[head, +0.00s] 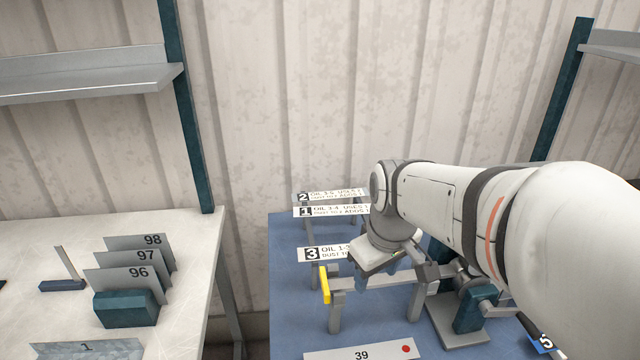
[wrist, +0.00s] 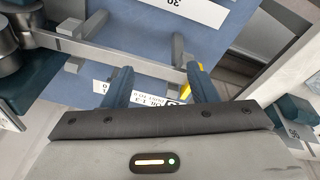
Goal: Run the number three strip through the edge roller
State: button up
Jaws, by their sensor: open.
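A white label marked 3 (head: 322,254) stands on the blue bench top, partly behind my gripper. In front of it a grey metal bar (head: 352,284) with a yellow end (head: 325,285) lies level across posts. The bar runs right toward a roller device (head: 470,300) with grey cylinders. I cannot tell whether this bar is the number three strip. My gripper (head: 378,266) is over the bar, its fingertips mostly hidden in the head view. In the wrist view the open fingers (wrist: 158,72) are apart, with the bar (wrist: 105,52) crossing near their tips; contact is unclear.
Labels 2 (head: 303,197) and 1 (head: 306,212) stand behind, and a white card marked 39 (head: 330,355) lies in front. A 5 tag (head: 545,342) is at right. Plates 98, 97 and 96 (head: 115,283) stand in a rack on the left table (head: 40,255), across a gap.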

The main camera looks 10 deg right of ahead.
jog(key=w+n+g+p, duration=0.1)
jog(key=w+n+p, duration=0.1)
jog(key=w+n, duration=0.65)
jog(key=n+g+p, duration=0.1)
jog(key=n+p, duration=0.1)
jog(key=n, duration=0.2)
send_near(333, 251)
jog(key=d, duration=0.4)
jog(key=shift+w+a+f+n, duration=0.1)
jog(key=shift+a+f+n, duration=0.1)
jog(key=shift+n, duration=0.15)
notch_tip(333, 251, down, 10)
jog(key=b, duration=0.7)
jog(key=shift+f, duration=0.2)
jog(key=shift+c, duration=0.4)
jog(key=c, duration=0.5)
jog(key=shift+r+p, duration=2.35)
jog(key=shift+r, duration=1.45)
